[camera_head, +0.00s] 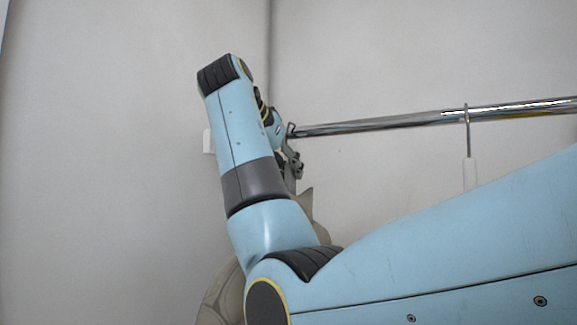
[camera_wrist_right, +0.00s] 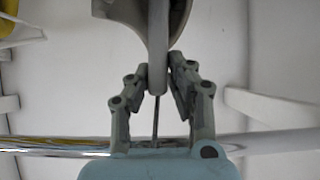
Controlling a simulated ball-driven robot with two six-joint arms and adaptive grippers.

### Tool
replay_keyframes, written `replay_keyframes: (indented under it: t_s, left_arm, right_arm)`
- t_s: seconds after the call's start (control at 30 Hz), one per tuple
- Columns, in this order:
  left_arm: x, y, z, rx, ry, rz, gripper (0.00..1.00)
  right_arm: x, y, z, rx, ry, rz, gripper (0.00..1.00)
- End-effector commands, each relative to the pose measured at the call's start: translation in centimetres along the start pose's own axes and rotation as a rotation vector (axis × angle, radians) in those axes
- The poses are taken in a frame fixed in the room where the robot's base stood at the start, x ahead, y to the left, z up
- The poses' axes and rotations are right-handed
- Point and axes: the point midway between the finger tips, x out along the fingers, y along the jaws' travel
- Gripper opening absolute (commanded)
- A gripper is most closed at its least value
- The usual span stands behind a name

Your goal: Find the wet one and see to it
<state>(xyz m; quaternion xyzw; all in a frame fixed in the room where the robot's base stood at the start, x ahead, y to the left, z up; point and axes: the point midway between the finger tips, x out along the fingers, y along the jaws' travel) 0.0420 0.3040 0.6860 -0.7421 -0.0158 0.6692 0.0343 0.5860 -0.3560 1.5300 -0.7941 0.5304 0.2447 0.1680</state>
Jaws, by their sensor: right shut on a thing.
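A grey-beige thing (camera_head: 222,293) with a pointed upper edge shows partly behind my right arm in the head view. The wrist view shows a grey-beige curved piece (camera_wrist_right: 126,12) and a pale upright neck (camera_wrist_right: 158,45) with a thin metal stem beyond it. My right gripper (camera_head: 291,160) is beside the left part of the chrome rail (camera_head: 390,123). In the wrist view the right gripper (camera_wrist_right: 157,82) is shut on the pale neck. I cannot tell whether the stem is hooked on the rail, nor whether anything is wet. My left gripper is not in view.
A metal hook (camera_head: 467,130) with a white shank (camera_head: 469,174) hangs on the rail at the right, its lower part hidden by my arm. A yellow object (camera_wrist_right: 18,32) shows at the wrist view's upper left. The wall left of my arm is mostly bare.

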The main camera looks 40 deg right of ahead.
Motion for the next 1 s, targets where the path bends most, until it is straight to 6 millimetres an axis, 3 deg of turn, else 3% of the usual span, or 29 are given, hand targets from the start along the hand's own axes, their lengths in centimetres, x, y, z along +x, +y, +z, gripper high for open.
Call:
replay_keyframes:
  t_s: [0.2,0.43,0.47,0.67,1.0]
  left_arm:
    - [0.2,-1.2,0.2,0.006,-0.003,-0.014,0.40]
    - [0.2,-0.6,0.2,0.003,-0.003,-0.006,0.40]
    - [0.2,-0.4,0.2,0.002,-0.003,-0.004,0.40]
    - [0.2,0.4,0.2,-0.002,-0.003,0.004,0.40]
    - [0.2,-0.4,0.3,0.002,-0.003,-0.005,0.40]
  right_arm:
    - [0.3,0.0,0.0,0.004,0.006,-0.003,0.00]
    - [0.3,-0.1,0.0,0.003,0.005,-0.004,0.00]
    - [0.3,-0.1,0.0,0.003,0.005,-0.004,0.19]
    - [0.4,-0.1,0.1,0.002,0.004,-0.003,0.45]
    - [-0.1,-0.1,0.2,0.000,0.001,-0.004,0.45]
